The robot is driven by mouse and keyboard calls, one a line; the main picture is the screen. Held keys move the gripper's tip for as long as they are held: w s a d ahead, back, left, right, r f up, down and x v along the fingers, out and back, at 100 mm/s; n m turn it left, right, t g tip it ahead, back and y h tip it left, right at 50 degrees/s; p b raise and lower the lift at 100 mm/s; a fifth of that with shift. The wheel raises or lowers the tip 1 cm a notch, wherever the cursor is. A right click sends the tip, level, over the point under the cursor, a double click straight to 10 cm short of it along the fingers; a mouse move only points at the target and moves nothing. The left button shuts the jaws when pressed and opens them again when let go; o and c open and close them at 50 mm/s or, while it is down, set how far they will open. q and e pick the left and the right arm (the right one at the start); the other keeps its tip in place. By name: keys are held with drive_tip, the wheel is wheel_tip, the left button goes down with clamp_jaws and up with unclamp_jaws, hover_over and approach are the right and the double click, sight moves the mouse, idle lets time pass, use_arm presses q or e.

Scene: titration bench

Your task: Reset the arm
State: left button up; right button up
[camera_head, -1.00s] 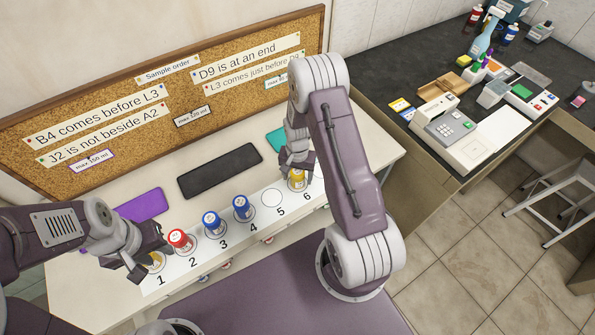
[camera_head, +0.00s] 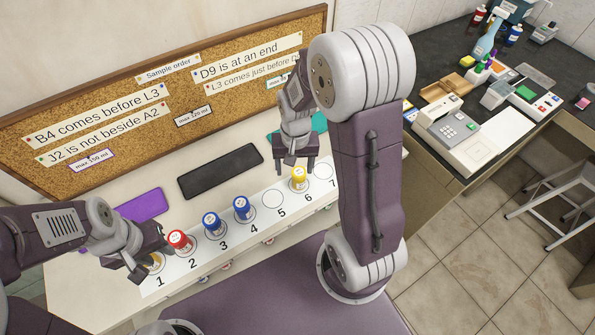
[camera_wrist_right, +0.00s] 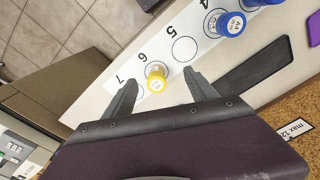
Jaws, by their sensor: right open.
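My right gripper (camera_head: 296,160) is open above and behind a yellow-capped bottle (camera_head: 299,178) that stands at place 6 of the white numbered strip (camera_head: 247,239). In the right wrist view the open fingers (camera_wrist_right: 160,98) lie either side of the yellow-capped bottle (camera_wrist_right: 156,78), and the jaws are empty. My left gripper (camera_head: 148,268) is low at place 1, by a bottle (camera_head: 155,262) mostly hidden by it; its jaws cannot be made out.
A red-capped bottle (camera_head: 179,241) and blue-capped bottles (camera_head: 211,222) (camera_head: 242,207) stand at places 2, 3 and 4. Place 5 (camera_head: 272,199) is empty. Purple (camera_head: 140,205), black (camera_head: 220,171) and teal (camera_head: 320,122) mats lie behind the strip, before the corkboard (camera_head: 110,161).

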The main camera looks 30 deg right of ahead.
drive_tip(key=s+a+r+n, duration=0.2)
drive_tip(key=s+a+n, duration=0.1)
drive_tip(key=s, duration=0.5)
drive_tip(key=shift+a+n+t, duration=0.3)
drive_tip(key=shift+n, duration=0.4)
